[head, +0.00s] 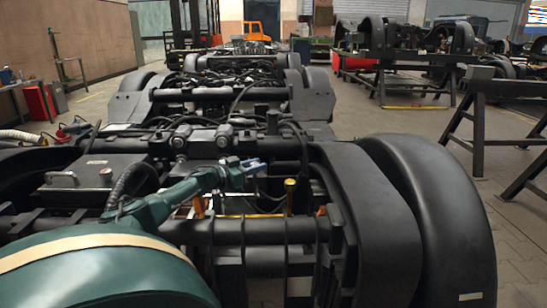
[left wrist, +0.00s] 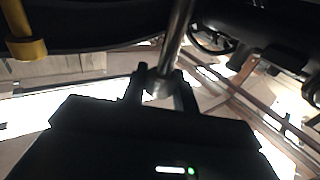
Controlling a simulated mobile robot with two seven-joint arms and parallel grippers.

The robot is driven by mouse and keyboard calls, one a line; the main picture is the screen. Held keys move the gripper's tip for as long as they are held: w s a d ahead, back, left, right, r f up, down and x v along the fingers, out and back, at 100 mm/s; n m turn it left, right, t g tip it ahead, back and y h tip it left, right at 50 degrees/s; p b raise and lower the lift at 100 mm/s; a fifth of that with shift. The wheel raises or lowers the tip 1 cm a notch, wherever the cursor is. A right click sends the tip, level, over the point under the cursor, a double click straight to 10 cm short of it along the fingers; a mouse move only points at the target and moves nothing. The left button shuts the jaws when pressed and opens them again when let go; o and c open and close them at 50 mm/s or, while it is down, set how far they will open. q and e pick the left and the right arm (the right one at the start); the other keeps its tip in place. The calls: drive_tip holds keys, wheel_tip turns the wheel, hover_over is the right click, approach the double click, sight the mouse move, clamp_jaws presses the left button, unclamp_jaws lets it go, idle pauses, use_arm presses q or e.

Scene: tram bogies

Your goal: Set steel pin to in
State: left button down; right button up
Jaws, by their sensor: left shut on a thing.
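The steel pin (left wrist: 178,35) is a bare, shiny metal rod in the left wrist view. It runs from the top edge down to between the fingers of my left gripper (left wrist: 158,86), which is shut on it. In the head view my left gripper (head: 250,167) is over the middle of the near bogie, beside its dark frame parts. I cannot make out the pin there. Whether the pin sits in a hole or guide is hidden. My right gripper is in neither view.
A yellow upright part (head: 290,190) stands just right of my left gripper; a yellow part also shows in the left wrist view (left wrist: 27,46). A large black fender (head: 430,210) rises at the right. Steel trestles (head: 478,120) stand beyond it on open floor.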

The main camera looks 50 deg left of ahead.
use_arm(q)
drive_tip(key=s+a, duration=0.3)
drive_tip(key=shift+s, duration=0.3)
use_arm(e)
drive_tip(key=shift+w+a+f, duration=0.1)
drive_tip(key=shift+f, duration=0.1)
use_arm(q)
drive_tip(key=c, duration=1.1)
unclamp_jaws()
wheel_tip(320, 180, up, 10)
drive_tip(key=p, duration=0.4)
drive_tip(key=shift+p, duration=0.35)
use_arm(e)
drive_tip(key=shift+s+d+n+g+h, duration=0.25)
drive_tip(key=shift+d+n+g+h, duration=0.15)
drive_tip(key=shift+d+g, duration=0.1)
